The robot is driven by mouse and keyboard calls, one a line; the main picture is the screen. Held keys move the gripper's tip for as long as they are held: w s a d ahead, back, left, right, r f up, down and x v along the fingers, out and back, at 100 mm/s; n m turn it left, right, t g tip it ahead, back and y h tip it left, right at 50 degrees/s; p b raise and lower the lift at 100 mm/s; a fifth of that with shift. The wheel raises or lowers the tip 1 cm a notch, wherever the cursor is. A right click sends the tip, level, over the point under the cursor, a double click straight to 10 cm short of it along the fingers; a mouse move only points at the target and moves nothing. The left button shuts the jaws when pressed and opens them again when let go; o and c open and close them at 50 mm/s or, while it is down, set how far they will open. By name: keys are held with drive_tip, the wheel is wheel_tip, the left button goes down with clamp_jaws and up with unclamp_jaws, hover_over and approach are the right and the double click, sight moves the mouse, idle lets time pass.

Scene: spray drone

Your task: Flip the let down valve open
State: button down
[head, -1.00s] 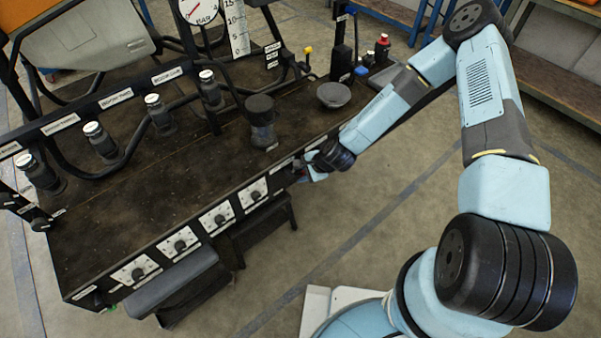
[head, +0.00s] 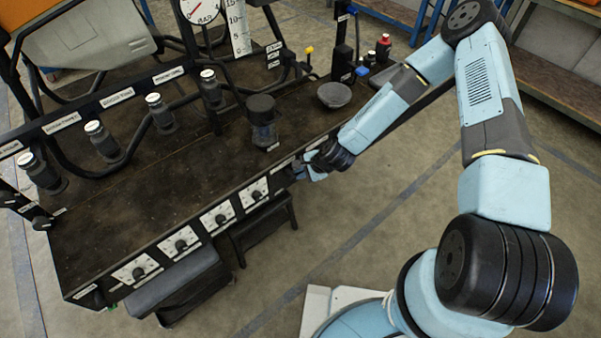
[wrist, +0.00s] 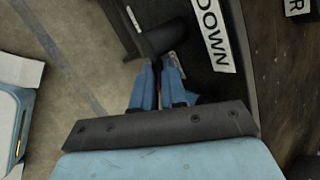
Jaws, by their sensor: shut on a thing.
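My gripper (wrist: 159,82) shows in the wrist view with its two blue fingers nearly together, closed on the dark lever of the let down valve (wrist: 164,38). A white label reading "DOWN" (wrist: 212,34) is on the black panel just to the right of the lever. In the head view my gripper (head: 305,172) is at the right part of the bench's front face. The lever is too small and covered there to tell its angle.
Several dial plates (head: 217,218) line the bench front to the left. A capped jar (head: 262,122) and a grey bowl (head: 334,95) stand on the bench top (head: 150,195) behind the gripper. A black stool (head: 262,225) is below. The floor to the right is clear.

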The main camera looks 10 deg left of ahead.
drive_tip(key=shift+w+d, duration=0.25)
drive_tip(key=shift+w, duration=0.1)
drive_tip(key=shift+s+r+n+t+h, duration=0.1)
drive_tip(key=shift+r+n+t+h, duration=0.35)
drive_tip(key=shift+t+h, duration=0.5)
drive_tip(key=shift+r+n+t+h, duration=0.25)
drive_tip(key=shift+r+t+h, duration=0.25)
drive_tip(key=shift+t+h, duration=0.4)
drive_tip(key=shift+d+t, duration=0.1)
drive_tip(key=shift+t, duration=0.15)
drive_tip(key=c, duration=1.2)
unclamp_jaws()
drive_tip(key=shift+s, duration=0.15)
drive_tip(key=v, duration=1.3)
drive_tip(key=shift+s+r, duration=0.1)
drive_tip(key=shift+r, duration=0.2)
